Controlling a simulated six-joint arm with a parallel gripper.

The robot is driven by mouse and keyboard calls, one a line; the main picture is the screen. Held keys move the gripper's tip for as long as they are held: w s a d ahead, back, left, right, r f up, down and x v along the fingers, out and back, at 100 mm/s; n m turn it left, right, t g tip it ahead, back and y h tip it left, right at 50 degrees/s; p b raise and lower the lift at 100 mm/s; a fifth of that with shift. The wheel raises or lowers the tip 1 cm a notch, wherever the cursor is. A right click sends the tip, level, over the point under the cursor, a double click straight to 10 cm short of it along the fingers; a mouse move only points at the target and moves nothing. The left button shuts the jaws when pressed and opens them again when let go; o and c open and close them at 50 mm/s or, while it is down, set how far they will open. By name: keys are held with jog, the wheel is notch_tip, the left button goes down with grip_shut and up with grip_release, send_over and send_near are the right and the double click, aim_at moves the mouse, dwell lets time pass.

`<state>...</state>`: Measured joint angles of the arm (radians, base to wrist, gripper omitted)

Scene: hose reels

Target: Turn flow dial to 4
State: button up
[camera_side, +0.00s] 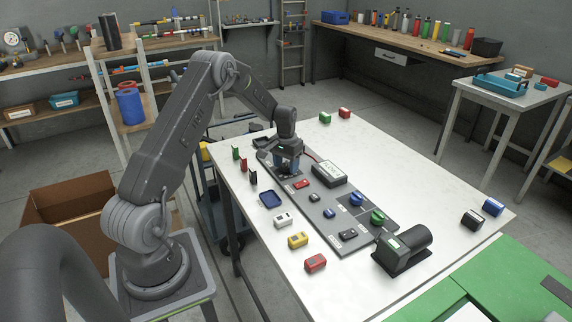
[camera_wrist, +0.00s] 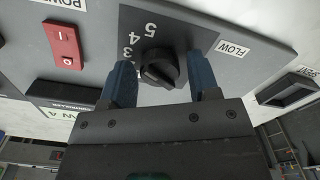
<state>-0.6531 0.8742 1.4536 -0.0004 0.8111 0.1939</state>
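In the wrist view the black flow dial (camera_wrist: 160,68) sits on a dark grey plate beside the printed label FLOW (camera_wrist: 233,50). The numbers 5, 4 and 3 show along its left side, with lower marks partly hidden by a finger. I cannot tell surely which number the dial points to. My gripper (camera_wrist: 162,82) is open, its two blue fingers on either side of the dial, with a small gap visible at each side. In the side view my gripper (camera_side: 288,162) is over the far end of the grey panel (camera_side: 318,222) and hides the dial.
A black box (camera_side: 329,174) and several coloured blocks surround the panel. The table's right side is mostly clear.

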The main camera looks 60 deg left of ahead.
aim_at(286, 163)
jog(key=shift+o, duration=0.6)
notch_tip(286, 163, up, 14)
jog(key=shift+d, duration=0.1)
jog(key=s+d+r+m+t+y, duration=0.1)
jog(key=s+d+r, duration=0.4)
jog(key=d, duration=0.5)
jog(key=s+d+r+m+t, duration=0.2)
jog(key=d+r, duration=0.6)
jog(key=d, duration=0.2)
jog(key=s+d+m+t, duration=0.1)
jog(key=s+d, duration=0.5)
jog(key=s, duration=0.2)
jog(key=s+d+f+m+t+h, duration=0.1)
jog(key=s+d, duration=0.5)
jog(key=s, duration=0.2)
jog(key=shift+s+t, duration=0.3)
